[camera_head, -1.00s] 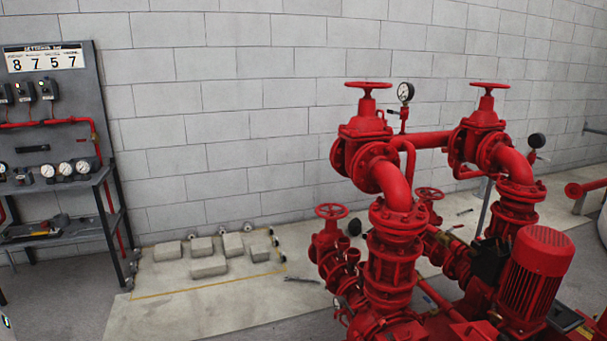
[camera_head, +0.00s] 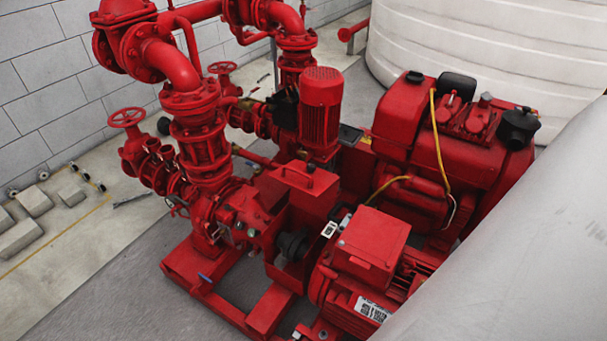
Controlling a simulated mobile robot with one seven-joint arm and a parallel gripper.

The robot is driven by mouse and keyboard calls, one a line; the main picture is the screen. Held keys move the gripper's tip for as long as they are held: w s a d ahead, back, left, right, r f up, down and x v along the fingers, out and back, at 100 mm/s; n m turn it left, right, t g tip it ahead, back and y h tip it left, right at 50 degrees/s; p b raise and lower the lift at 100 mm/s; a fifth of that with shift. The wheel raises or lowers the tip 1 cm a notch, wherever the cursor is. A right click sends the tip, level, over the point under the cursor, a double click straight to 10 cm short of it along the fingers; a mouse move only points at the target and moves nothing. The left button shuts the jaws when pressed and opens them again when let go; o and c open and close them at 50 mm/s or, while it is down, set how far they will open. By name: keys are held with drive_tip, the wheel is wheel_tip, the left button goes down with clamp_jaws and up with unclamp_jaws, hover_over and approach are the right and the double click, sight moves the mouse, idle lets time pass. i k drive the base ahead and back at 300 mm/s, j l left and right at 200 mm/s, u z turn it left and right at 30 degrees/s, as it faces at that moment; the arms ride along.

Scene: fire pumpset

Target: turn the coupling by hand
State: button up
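The red pumpset fills the middle of the view. A dark, round coupling (camera_head: 293,245) sits low between the red pump casing (camera_head: 238,212) and the large red motor (camera_head: 365,250) at the front. It is partly shaded, and the red metalwork around it hides part of it. A red box-shaped cover with a handle (camera_head: 300,187) stands just behind and above it. My gripper is not in view.
A red engine (camera_head: 445,150) with yellow hoses stands at the right, before a white ribbed tank (camera_head: 430,45). A red base frame (camera_head: 205,290) runs along the floor. Grey floor (camera_head: 110,290) is clear at the front left. Concrete blocks (camera_head: 33,200) lie at the left.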

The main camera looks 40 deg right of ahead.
sight(295, 245)
drive_tip(key=z, duration=1)
drive_tip(key=j+z, duration=0.25)
drive_tip(key=j, duration=1.35)
drive_tip(key=i, duration=0.55)
